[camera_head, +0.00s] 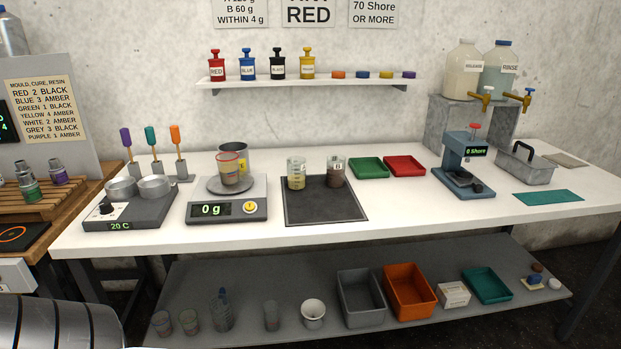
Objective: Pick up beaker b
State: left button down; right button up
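Two clear beakers stand upright on a dark square mat (325,212) in the middle of the white bench. The right beaker (336,177) holds dark brownish contents, and its small label appears to read B. The left beaker (296,182) holds yellowish contents; its label is too small to read surely. The two stand apart with a narrow gap between them. Neither of my grippers is in view, and nothing is touching the beakers.
A scale (228,208) reading 0 g carries a cup (230,175) left of the mat. Green (369,167) and red (405,166) trays lie right behind it. A hardness tester (464,180) stands farther right. The wall shelf (310,83) hangs above. The bench front before the mat is clear.

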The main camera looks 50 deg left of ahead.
aim_at(336, 163)
jog(key=u, duration=1.85)
